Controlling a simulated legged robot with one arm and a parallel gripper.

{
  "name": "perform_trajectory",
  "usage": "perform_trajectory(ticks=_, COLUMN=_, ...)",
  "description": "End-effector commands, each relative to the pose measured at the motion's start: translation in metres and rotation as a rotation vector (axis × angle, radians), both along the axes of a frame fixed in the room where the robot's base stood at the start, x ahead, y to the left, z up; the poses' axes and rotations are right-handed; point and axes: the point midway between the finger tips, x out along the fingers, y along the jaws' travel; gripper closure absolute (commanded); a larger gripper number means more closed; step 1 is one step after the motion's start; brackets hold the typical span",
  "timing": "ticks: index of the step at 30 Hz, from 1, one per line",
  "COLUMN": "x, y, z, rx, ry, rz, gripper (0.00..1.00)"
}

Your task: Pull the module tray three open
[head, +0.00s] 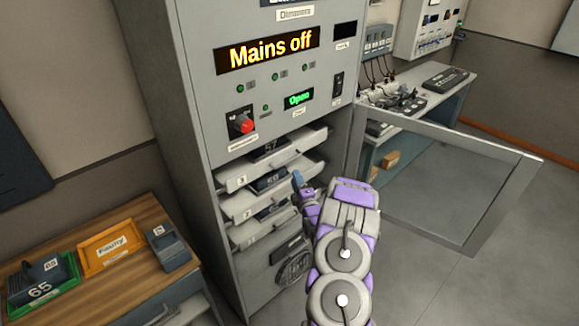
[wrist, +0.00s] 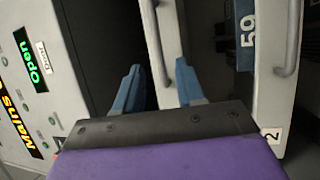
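The grey module trays are stacked in the open lower bay of the dimmer cabinet. In the head view they are the top tray (head: 285,160), the middle tray (head: 240,207) and the lower tray (head: 245,237). Their number labels are too small to read surely there. In the wrist view, turned sideways, a tray labelled 2 (wrist: 268,100) carries a blue module marked 59. The tray above it has a handle (wrist: 155,40) lying between my fingers. My gripper (head: 299,186) is at the right front of the trays. Its blue fingers (wrist: 158,78) are apart; contact with the handle is unclear.
The cabinet (head: 195,130) shows "Mains off" and "Open". Its glass door (head: 440,185) stands swung out to the right of my arm. A wooden-topped table (head: 120,220) with a green tray (head: 70,265) and an orange tray (head: 85,265) is at left. Floor is clear at right.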

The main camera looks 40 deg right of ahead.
Motion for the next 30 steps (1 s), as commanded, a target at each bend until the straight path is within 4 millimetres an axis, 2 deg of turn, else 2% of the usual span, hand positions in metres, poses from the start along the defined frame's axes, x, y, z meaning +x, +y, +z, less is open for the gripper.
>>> perform_trajectory(ticks=3, x=0.021, y=-0.005, z=0.004, rx=-0.007, ry=-0.005, rz=0.003, gripper=0.61)
perform_trajectory(ticks=9, x=0.050, y=-0.016, z=0.009, rx=-0.005, ry=-0.004, rz=0.002, gripper=0.61)
perform_trajectory(ticks=15, x=0.069, y=-0.023, z=0.012, rx=-0.003, ry=-0.003, rz=0.001, gripper=0.61)
perform_trajectory(ticks=21, x=0.077, y=-0.026, z=0.013, rx=0.000, ry=0.000, rz=0.001, gripper=0.61)
perform_trajectory(ticks=30, x=0.078, y=-0.026, z=0.014, rx=0.001, ry=0.000, rz=0.000, gripper=0.63)
